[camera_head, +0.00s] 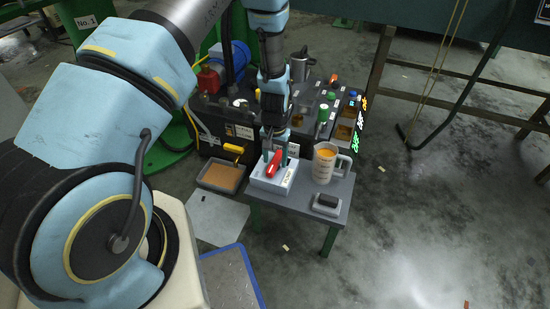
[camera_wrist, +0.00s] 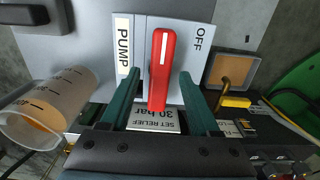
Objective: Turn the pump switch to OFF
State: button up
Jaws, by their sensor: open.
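The pump switch (camera_head: 275,163) is a red lever on a white box (camera_head: 262,182) at the front left of the small grey table. In the wrist view the red lever (camera_wrist: 161,60) has a white line and points almost straight up the picture, leaning slightly right. The label PUMP (camera_wrist: 123,46) is left of it and OFF (camera_wrist: 199,38) is right of it. My gripper (camera_wrist: 160,74) is open, with one teal finger on each side of the lever and a visible gap on both sides. In the head view my gripper (camera_head: 273,148) is just above the box, partly hiding it.
A measuring jug (camera_head: 325,163) with orange liquid and a dark block in a grey tray (camera_head: 327,203) stand right of the box. A shallow tray of orange material (camera_head: 221,177) is at left. Behind is a black machine (camera_head: 225,135) with bottles on top.

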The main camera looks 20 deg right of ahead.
aim_at(275, 161)
notch_tip(275, 161, up, 11)
jog(key=p, duration=0.1)
dwell(0.4)
jog(key=shift+f, duration=0.1)
